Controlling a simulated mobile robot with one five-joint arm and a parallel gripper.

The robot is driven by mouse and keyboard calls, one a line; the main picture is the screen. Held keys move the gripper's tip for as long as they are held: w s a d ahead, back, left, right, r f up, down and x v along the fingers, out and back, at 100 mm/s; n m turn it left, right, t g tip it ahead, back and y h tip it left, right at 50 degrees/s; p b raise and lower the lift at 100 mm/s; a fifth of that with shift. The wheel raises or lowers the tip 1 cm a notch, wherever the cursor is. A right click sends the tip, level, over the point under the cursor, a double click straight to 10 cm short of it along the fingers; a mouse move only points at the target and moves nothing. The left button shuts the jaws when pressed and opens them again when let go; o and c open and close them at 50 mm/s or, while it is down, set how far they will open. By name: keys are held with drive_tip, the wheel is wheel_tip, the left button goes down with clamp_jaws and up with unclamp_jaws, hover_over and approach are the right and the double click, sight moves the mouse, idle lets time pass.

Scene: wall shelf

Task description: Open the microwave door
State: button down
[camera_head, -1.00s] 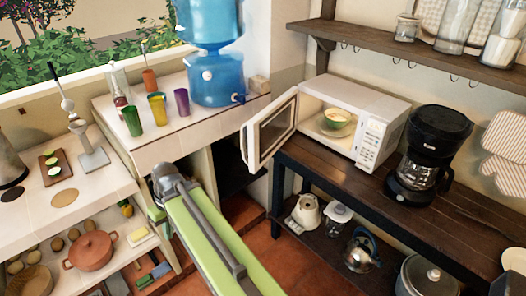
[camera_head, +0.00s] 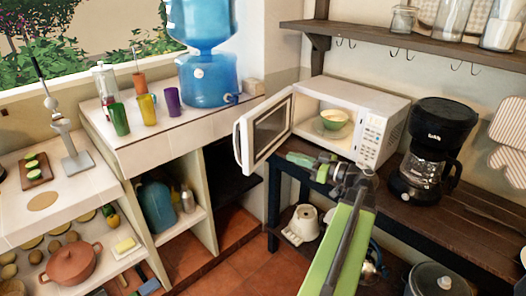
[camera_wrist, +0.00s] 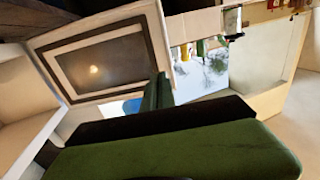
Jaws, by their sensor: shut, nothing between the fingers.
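The white microwave (camera_head: 352,93) stands on a dark wooden counter. Its door (camera_head: 262,130) is swung open to the left, with its dark window and outer handle visible. A green bowl (camera_head: 333,123) sits inside the cavity. My gripper (camera_head: 291,157) is shut and empty, its green fingers pointing left just in front of the lower cavity opening, close to the door's inner side. Contact with the door cannot be told. In the wrist view the door's framed inner panel (camera_wrist: 100,62) fills the upper left, beyond my green gripper (camera_wrist: 158,92).
A black coffee maker (camera_head: 430,150) stands right of the microwave. A shelf with hooks (camera_head: 400,42) hangs above. A water dispenser (camera_head: 208,80) and colored cups stand on the left counter. Open floor (camera_head: 245,268) lies below the door.

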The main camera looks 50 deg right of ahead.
sight(252, 144)
drive_tip(key=w+a, duration=0.1)
drive_tip(key=w, duration=0.8)
drive_tip(key=w+a, duration=0.1)
drive_tip(key=w, duration=0.4)
drive_tip(key=shift+a, duration=0.35)
drive_tip(key=shift+s, duration=0.1)
